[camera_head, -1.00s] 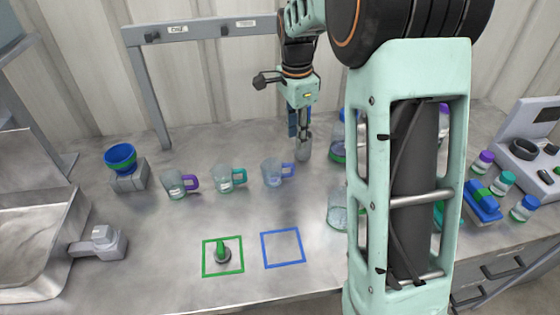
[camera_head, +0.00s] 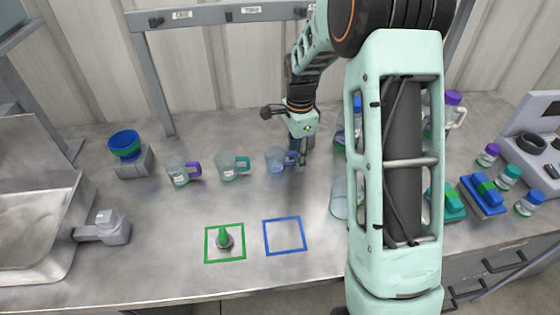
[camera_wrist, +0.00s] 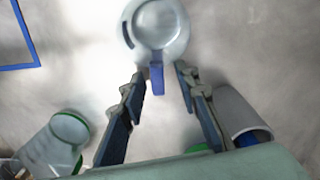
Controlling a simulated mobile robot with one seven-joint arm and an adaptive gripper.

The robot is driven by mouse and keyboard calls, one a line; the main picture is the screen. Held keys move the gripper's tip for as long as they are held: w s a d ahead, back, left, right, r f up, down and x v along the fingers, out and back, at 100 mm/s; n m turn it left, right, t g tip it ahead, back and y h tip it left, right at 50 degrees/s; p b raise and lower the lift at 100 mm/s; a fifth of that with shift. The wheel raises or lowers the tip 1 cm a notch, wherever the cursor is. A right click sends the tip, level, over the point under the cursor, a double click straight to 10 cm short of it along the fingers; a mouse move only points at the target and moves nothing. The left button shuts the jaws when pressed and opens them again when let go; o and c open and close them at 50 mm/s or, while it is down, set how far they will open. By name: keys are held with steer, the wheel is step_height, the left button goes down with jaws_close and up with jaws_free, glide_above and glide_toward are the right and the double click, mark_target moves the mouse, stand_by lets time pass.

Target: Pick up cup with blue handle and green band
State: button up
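A clear cup with a blue handle (camera_head: 276,161) stands upright on the metal table, right of two other cups. I see no green band on it. It also shows at the top of the wrist view (camera_wrist: 160,30), its blue handle toward me. My gripper (camera_head: 299,162) is at its right side, by the handle, partly hidden behind my arm parts. In the wrist view my gripper (camera_wrist: 157,78) is open, one finger on each side of the handle, with gaps. A clear vessel with a green band (camera_wrist: 62,138) lies at lower left of the wrist view.
Cups with a purple handle (camera_head: 177,172) and a green handle (camera_head: 229,168) stand left. A green square (camera_head: 225,259) and a blue square (camera_head: 284,251) mark the front table. A grey cup (camera_wrist: 235,108) is close to my right finger. My arm hides several vessels.

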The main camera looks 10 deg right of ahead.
steer(key=shift+f, duration=0.15)
jaws_close()
stand_by(0.4)
